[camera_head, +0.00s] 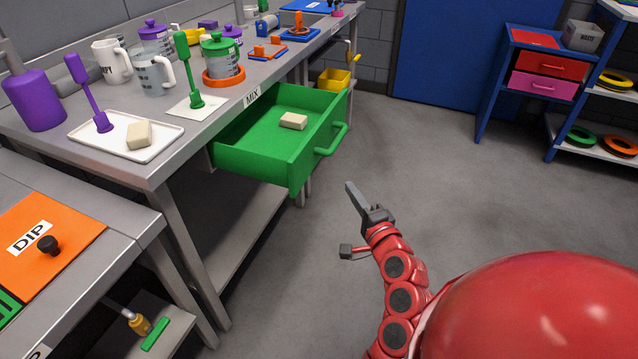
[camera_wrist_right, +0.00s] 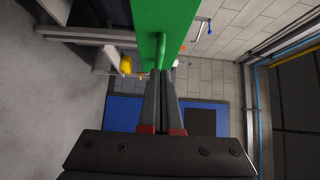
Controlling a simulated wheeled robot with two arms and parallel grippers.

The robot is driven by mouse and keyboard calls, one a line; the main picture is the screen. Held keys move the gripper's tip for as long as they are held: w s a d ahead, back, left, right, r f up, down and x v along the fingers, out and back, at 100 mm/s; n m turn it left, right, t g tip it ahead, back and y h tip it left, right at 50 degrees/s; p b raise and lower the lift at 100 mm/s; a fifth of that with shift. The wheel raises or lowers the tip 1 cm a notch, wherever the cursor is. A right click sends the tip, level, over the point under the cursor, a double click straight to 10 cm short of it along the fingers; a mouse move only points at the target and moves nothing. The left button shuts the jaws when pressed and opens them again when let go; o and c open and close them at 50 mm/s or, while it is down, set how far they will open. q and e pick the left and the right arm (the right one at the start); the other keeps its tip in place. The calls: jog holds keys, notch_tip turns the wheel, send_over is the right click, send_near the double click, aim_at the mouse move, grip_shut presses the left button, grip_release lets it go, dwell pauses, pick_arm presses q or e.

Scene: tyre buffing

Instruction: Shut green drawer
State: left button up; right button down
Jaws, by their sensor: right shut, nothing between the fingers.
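The green drawer (camera_head: 262,157) hangs open under the grey bench, pulled out to the right. A pale block (camera_head: 293,121) lies inside it. Its green handle (camera_head: 332,139) is on the front face. My right gripper (camera_head: 352,190) is shut and empty, in front of the drawer and a little below and right of the handle. A gap shows between them in the head view. In the right wrist view the shut fingers (camera_wrist_right: 164,75) point towards the green drawer front (camera_wrist_right: 165,15) and handle (camera_wrist_right: 161,50); I cannot tell whether they touch. My left gripper is out of view.
The grey bench (camera_head: 150,165) above the drawer carries a white tray (camera_head: 80,140), jugs, brushes and pots. A red-and-pink drawer cabinet (camera_head: 510,65) and a shelf with rings stand at the back right. The floor (camera_head: 440,170) right of the drawer is clear.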

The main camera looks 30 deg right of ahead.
send_near(313, 155)
jog(key=w+d, duration=0.3)
jog(key=shift+w+a+r+b, duration=0.15)
jog(key=shift+w+a+b, duration=0.2)
jog(key=shift+w+a, duration=0.7)
jog(key=shift+w, duration=0.2)
